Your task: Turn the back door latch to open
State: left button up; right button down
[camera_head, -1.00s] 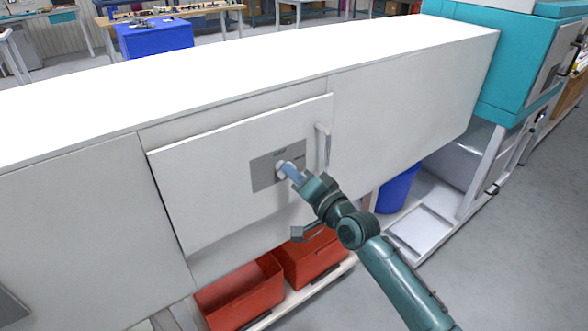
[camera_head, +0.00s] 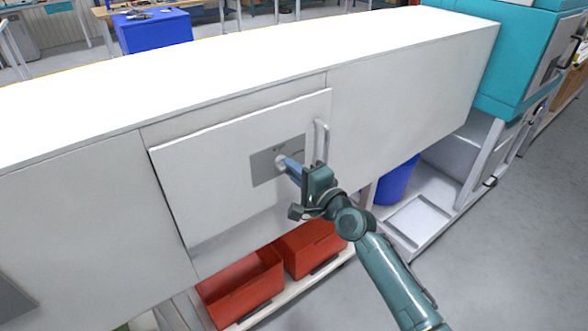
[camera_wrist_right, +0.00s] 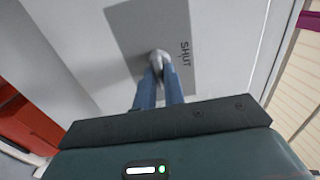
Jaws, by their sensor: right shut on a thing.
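The back door (camera_head: 215,165) is a white panel in the long white cabinet, with a grey plate (camera_head: 262,168) near its right side. The latch (camera_head: 281,160) is a small pale knob on that plate. My right gripper (camera_head: 287,164) has its blue fingers shut on the latch. In the right wrist view the fingers (camera_wrist_right: 159,80) close around the latch knob (camera_wrist_right: 158,57), with the word SHUT on the plate (camera_wrist_right: 140,25) to its right. The fingers hide part of the latch. My left gripper is not in view.
A vertical bar handle (camera_head: 321,142) stands on the door right of the plate. Red bins (camera_head: 245,290) sit on a low shelf below the cabinet. A blue bin (camera_head: 397,182) and a teal machine (camera_head: 520,60) are to the right. Grey floor is clear at the lower right.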

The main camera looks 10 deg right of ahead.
dwell(0.4)
jog(key=c, duration=1.5)
grip_release()
jog(key=v, duration=1.3)
jog(key=shift+b, duration=0.4)
jog(key=s+f+n+g+h, duration=0.1)
jog(key=s+f+n+h, duration=0.1)
jog(key=s+f+n, duration=0.3)
jog(key=s+d+f+n+g+h, duration=0.1)
jog(key=s+f+n+g, duration=0.1)
jog(key=s+f+n, duration=0.3)
jog(key=s+f+n+g+h, duration=0.2)
jog(key=s+f+n, duration=0.3)
jog(key=s+f, duration=0.3)
jog(key=shift+s+d+f+h, duration=0.1)
jog(key=shift+s+f+h, duration=0.1)
jog(key=shift+f, duration=0.25)
jog(key=shift+s+d+f+h, duration=0.1)
jog(key=shift+s+f, duration=0.05)
jog(key=shift+f, duration=0.3)
